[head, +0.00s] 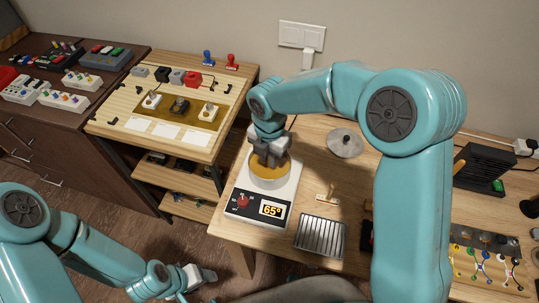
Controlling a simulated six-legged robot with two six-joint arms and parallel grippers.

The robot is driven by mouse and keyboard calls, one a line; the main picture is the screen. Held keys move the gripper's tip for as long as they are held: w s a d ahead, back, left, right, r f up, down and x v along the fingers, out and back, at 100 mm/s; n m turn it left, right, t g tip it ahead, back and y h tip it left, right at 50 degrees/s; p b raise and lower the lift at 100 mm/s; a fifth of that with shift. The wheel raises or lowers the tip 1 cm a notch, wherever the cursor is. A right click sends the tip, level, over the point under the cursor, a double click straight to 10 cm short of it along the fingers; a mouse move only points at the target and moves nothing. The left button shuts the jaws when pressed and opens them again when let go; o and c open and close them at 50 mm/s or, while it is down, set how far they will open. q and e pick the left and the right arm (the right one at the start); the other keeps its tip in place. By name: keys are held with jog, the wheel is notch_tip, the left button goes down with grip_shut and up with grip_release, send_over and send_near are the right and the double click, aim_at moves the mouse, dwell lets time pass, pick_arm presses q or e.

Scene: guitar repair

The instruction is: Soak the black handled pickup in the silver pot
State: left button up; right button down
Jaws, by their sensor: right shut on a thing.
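The silver pot (268,183) stands on a white hot plate (262,222) and holds amber liquid (267,166). My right gripper (268,160) points down into the pot's mouth. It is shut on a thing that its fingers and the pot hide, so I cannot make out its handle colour. A dark pickup (179,105) sits between two white ones (152,99) (209,112) on the wooden board at the left. My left gripper (205,278) is low at the bottom, away from the pot, and its jaw opening is unclear.
The hot plate's display (271,210) reads 65°. A round metal lid (345,143), a small handled piece (326,196) and a ridged metal rack (320,235) lie to the pot's right. A black slotted box (484,168) stands farther right.

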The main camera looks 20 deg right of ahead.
jog(key=shift+r, duration=0.1)
jog(key=shift+r+p, duration=2.75)
jog(key=shift+r, duration=0.3)
dwell(0.7)
notch_tip(320, 180, up, 4)
jog(key=p, duration=0.3)
dwell(0.6)
